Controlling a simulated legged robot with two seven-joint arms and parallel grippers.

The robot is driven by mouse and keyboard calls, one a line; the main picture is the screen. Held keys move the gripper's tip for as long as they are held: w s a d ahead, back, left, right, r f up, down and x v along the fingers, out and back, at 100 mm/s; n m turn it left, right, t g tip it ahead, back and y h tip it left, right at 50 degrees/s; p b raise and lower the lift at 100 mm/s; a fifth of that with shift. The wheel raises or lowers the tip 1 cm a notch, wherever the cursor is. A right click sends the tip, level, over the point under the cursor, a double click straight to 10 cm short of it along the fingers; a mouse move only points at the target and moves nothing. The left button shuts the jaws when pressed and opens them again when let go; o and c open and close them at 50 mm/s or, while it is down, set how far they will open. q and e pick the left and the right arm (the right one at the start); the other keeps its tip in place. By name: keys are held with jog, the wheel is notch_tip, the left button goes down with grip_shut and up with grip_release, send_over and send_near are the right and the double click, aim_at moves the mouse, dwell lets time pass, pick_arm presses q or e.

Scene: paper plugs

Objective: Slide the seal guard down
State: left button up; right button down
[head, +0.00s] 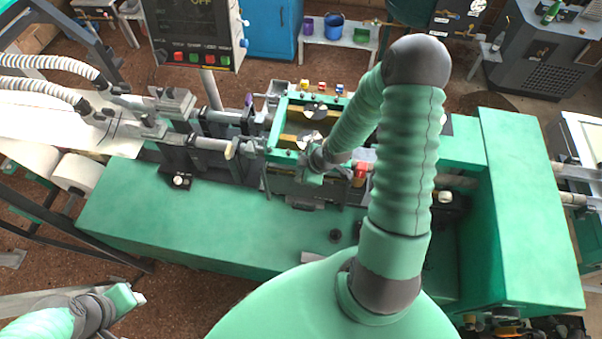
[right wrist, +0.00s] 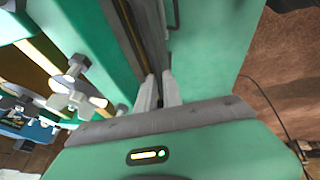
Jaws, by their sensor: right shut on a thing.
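A green-framed guard with yellow bars (head: 284,117), which looks like the seal guard, stands at the middle of the green machine. In the right wrist view its green side (right wrist: 100,32) fills the upper left. My right gripper (head: 303,168) is at the guard's near lower side. In the right wrist view its two pale fingers (right wrist: 161,88) are close together on a narrow dark part at the guard's edge. The held part is mostly hidden between the fingers. My left gripper (head: 140,296) is low at the left, away from the guard, and its fingers are too unclear to judge.
The green machine bed (head: 200,215) has free room in front of the guard. A control panel (head: 196,30) stands behind at the left. White paper (head: 40,115) lies at the left. A tall green housing (head: 530,200) stands at the right.

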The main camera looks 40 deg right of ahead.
jog(key=shift+w+r, duration=0.1)
jog(key=shift+w, duration=0.1)
notch_tip(320, 180, down, 3)
jog(key=shift+s+f+b, duration=0.1)
jog(key=shift+f+b, duration=0.05)
jog(key=shift+b, duration=1.1)
jog(key=c, duration=1.6)
grip_release()
jog(key=shift+o, duration=0.6)
jog(key=p+v, duration=0.7)
jog(key=v, duration=0.9)
jog(key=shift+s+r+p, duration=0.15)
jog(key=shift+r+p, duration=0.15)
jog(key=shift+r, duration=0.05)
